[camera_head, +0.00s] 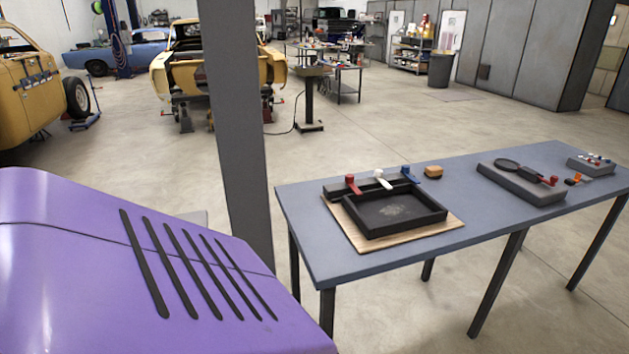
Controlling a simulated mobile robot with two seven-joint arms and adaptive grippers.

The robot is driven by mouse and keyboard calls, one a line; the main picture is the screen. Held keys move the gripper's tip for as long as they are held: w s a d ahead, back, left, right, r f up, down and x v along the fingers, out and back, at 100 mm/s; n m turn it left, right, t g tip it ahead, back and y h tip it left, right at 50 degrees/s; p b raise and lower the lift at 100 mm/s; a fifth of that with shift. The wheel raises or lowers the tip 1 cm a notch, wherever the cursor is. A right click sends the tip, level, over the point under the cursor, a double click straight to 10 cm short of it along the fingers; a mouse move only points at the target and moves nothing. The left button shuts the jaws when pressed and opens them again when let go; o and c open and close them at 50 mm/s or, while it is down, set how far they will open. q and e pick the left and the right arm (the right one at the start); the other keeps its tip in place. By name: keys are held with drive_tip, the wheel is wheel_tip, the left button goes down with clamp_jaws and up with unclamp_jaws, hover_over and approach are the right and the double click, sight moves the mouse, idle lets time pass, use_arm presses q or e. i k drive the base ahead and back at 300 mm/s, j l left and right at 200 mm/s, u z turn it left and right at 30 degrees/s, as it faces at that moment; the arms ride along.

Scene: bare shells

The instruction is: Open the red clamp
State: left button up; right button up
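A red clamp (350,182) sits at the left end of a dark bar along the back of a shallow black tray (403,224). A white clamp (383,179) is in the middle of this bar and a blue clamp (407,172) is at its right end. The tray rests on a thin wooden board (452,221) on the blue-grey table (300,210). The red clamp is small here, and I cannot tell whether it is open or shut. Neither of my grippers is in view.
An orange-brown block (433,172) lies right of the tray. Farther right are a grey fixture (520,187) and a smaller one (590,166) with small coloured parts. A purple car panel (90,270) fills the lower left. A grey post (235,130) stands left of the table.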

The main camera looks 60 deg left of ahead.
sight(349, 178)
drive_tip(key=u, duration=1.65)
drive_tip(key=i+l+z, duration=0.2)
drive_tip(key=i+l, duration=0.2)
drive_tip(key=i+l+z, duration=0.15)
drive_tip(key=i+l, duration=0.25)
drive_tip(key=i+l+z, duration=0.2)
drive_tip(key=i+l, duration=0.15)
drive_tip(key=i, duration=0.15)
drive_tip(key=i+l+z, duration=0.15)
drive_tip(key=i, duration=0.3)
drive_tip(key=l, duration=0.1)
